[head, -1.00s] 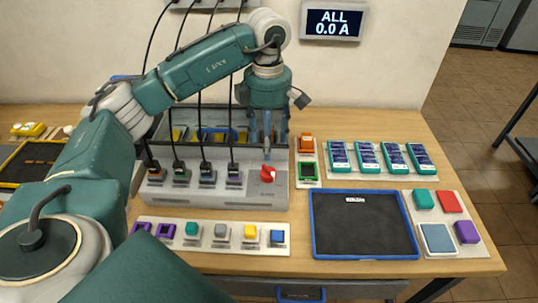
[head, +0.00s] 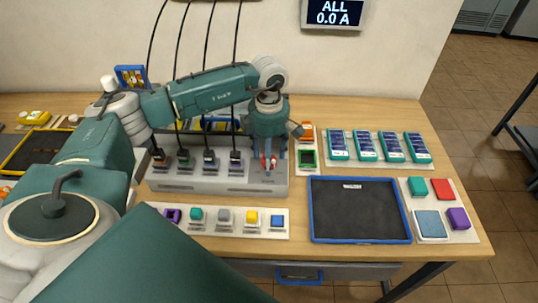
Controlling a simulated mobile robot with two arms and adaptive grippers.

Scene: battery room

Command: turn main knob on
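The red main knob (head: 269,163) sits on the right end of the grey charging unit (head: 215,183). It is largely hidden by my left gripper (head: 269,162), which points straight down over it. The fingers stand on either side of the knob, spread apart; I cannot tell whether they touch it. The knob's exact angle is hard to see. A wall display (head: 333,14) reads "ALL 0.0 A". My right gripper is not in view.
Several black cables (head: 208,45) hang down to plugs along the unit. A strip of coloured blocks (head: 223,217) lies in front. A blue-rimmed dark tray (head: 360,212) is to the right, with a row of teal-and-navy cells (head: 366,146) behind it.

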